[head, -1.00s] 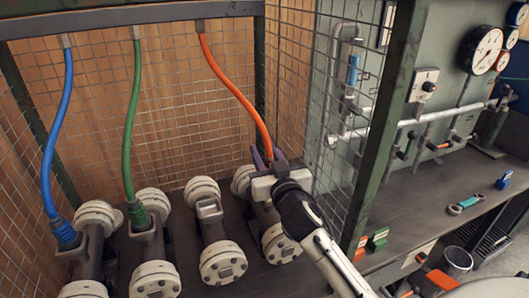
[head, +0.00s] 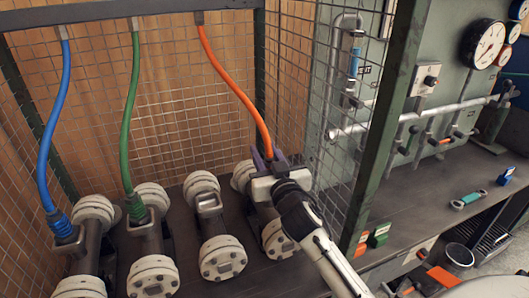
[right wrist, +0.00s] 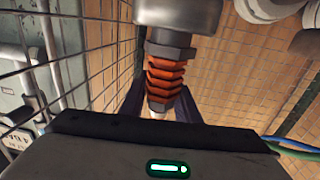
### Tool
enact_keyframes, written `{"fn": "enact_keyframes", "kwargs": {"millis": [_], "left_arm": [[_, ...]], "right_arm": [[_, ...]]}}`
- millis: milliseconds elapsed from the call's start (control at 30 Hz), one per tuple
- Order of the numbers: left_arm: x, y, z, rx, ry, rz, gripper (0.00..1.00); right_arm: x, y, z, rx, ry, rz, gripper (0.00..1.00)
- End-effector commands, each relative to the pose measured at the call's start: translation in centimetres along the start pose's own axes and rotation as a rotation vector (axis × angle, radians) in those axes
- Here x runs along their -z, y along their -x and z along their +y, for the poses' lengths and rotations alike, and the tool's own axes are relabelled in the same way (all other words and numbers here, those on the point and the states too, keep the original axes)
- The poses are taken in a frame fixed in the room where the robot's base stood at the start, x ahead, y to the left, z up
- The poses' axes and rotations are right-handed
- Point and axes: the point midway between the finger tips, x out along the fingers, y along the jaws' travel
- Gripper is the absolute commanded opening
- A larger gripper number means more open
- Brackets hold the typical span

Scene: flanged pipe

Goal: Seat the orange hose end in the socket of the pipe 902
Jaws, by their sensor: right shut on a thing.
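The orange hose (head: 232,84) hangs from the top beam and runs down to my right gripper (head: 268,158). That gripper is shut on the orange hose end, over the rightmost pipe (head: 276,241). In the right wrist view the orange ribbed hose end (right wrist: 165,80) is between the dark fingers, with a dark hex collar (right wrist: 170,45) and a wider grey cylinder (right wrist: 178,12) beyond it. The gripper hides the rightmost pipe's socket in the head view, and I cannot tell whether the end is inside it. No pipe number is readable. My left gripper is not in view.
The blue hose (head: 66,120) and green hose (head: 130,120) end at the two left pipes. Wire mesh stands behind and at right, with a green post (head: 390,130).

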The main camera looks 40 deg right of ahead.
Motion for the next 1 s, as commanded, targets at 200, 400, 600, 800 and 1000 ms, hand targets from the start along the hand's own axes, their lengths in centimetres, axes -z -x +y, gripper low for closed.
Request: {"fn": "enact_keyframes", "kwargs": {"millis": [200, 400, 600, 800, 1000], "left_arm": [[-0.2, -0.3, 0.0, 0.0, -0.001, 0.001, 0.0], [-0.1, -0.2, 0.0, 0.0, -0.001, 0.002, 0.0], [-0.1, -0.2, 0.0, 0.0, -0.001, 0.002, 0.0], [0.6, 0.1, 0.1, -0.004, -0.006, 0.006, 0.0], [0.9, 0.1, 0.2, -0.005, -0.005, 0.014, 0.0]], "right_arm": [[-0.3, 0.0, 0.0, 0.0, 0.0, 0.003, 0.31], [-0.3, 0.0, 0.0, 0.0, 0.0, 0.002, 0.51], [-0.5, 0.0, 0.0, 0.0, 0.0, -0.003, 0.51], [-0.6, 1.3, -0.1, 0.001, -0.003, -0.004, 0.51], [-0.6, 5.5, 0.0, 0.0, -0.003, -0.004, 0.51]]}}
